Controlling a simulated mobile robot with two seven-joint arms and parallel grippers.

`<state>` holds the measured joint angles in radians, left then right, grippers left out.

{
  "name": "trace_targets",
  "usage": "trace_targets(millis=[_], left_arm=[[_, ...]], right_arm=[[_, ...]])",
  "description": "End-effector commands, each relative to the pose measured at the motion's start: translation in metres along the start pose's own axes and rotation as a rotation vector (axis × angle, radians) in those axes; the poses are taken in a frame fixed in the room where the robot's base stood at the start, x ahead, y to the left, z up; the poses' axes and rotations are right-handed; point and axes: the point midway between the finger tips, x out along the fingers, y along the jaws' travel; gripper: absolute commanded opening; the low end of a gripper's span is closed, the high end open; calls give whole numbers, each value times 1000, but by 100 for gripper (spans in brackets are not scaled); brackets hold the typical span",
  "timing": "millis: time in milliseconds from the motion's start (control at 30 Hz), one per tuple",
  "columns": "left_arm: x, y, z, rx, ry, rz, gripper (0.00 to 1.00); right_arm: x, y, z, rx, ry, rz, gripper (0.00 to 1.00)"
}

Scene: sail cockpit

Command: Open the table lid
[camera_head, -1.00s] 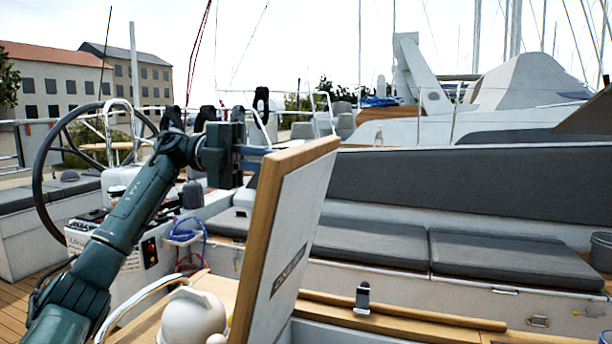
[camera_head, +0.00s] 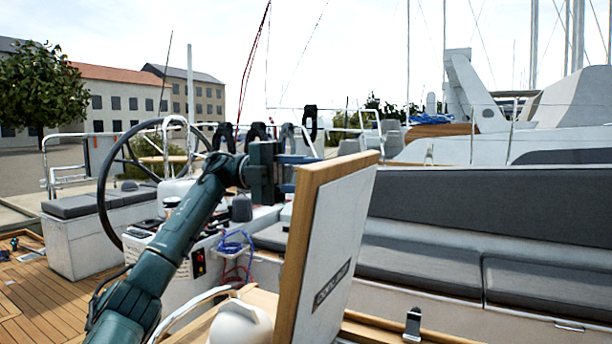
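The table lid (camera_head: 335,240) stands raised and steeply tilted in the head view, with a wooden edge and a white inner face bearing a dark label. My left arm comes in from the lower left, and my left gripper (camera_head: 290,172) is at the lid's upper left edge. Its fingers reach toward the back of the lid, and the lid hides their tips, so I cannot tell whether they are open or shut. The table's wooden rim (camera_head: 385,331) shows below the lid. My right gripper is not in view.
A white rounded object (camera_head: 240,325) sits at the lid's lower left, near a curved metal rail (camera_head: 190,316). A steering wheel (camera_head: 112,200) and console stand behind my arm. Grey-cushioned benches (camera_head: 420,265) lie to the right. Open wooden deck (camera_head: 50,300) is at the left.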

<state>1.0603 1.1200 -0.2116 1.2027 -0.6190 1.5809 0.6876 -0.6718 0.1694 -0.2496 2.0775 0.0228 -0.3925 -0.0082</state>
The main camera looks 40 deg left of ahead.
Motion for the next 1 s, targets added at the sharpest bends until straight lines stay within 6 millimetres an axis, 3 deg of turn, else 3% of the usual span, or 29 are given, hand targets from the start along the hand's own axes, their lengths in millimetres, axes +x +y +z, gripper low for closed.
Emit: trace_targets(millis=[233, 367, 800, 1000], left_arm=[[-1, 1, 0, -1, 1, 2, 32], [-12, 0, 1, -1, -2, 1, 32], [-100, -4, 1, 0, -3, -2, 32], [-120, -5, 1, -5, 1, 3, 32]], right_arm=[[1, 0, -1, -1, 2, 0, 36], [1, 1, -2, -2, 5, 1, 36], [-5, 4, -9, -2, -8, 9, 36], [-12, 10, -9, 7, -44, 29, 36]])
